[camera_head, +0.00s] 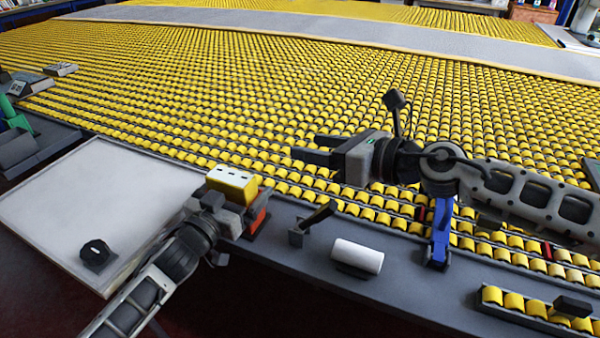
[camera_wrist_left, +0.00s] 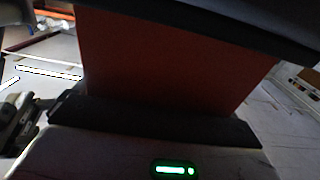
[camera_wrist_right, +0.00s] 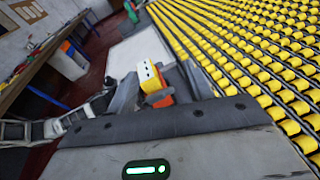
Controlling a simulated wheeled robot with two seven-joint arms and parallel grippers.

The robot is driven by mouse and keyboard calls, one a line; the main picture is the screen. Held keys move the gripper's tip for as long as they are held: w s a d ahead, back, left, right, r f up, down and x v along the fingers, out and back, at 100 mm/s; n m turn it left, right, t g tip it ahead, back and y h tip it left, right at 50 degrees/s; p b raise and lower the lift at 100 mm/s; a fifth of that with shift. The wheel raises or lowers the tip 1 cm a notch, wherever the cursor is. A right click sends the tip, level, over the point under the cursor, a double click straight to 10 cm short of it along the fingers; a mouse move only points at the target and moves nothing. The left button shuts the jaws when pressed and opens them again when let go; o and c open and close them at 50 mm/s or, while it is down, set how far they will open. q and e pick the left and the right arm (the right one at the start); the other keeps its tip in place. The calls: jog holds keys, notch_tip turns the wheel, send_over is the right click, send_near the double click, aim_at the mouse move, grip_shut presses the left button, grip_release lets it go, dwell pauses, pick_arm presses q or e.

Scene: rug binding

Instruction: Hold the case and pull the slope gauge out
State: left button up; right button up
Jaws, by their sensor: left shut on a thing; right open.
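The slope gauge (camera_head: 231,180), a yellow block with a white face and dark marks, sticks up above my left gripper (camera_head: 247,211). The orange-red case (camera_head: 257,221) is between the left gripper's fingers, and it fills the left wrist view (camera_wrist_left: 170,60). The gauge seems to sit in the case; the join is hidden by the fingers. My right gripper (camera_head: 306,147) is open and empty, above the yellow rollers, up and right of the gauge, pointing left. In the right wrist view the gauge (camera_wrist_right: 149,74) and case (camera_wrist_right: 164,101) appear beyond the fingertips.
A white board (camera_head: 95,205) lies at left with a black ring-shaped item (camera_head: 97,254). On the grey front ledge are a dark bracket (camera_head: 312,222), a white roll (camera_head: 358,256) and a blue tool (camera_head: 437,235). Yellow rollers (camera_head: 250,90) fill the area behind.

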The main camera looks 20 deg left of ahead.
aim_at(236, 177)
jog(key=s+a+f+n+g, duration=0.1)
jog(key=a+f, duration=0.1)
jog(key=a, duration=0.2)
jog(key=s+a+f+n+g+h, duration=0.1)
jog(key=a+f, duration=0.2)
jog(key=a, duration=0.1)
jog(key=a+f+n, duration=0.1)
jog(key=a+f, duration=0.2)
jog(key=a, duration=0.2)
jog(key=shift+s+n+g+h, duration=0.4)
jog(key=c, duration=0.8)
jog(key=shift+o, duration=1.3)
jog(key=shift+c, duration=1.1)
jog(key=shift+r, duration=0.1)
jog(key=shift+r, duration=0.1)
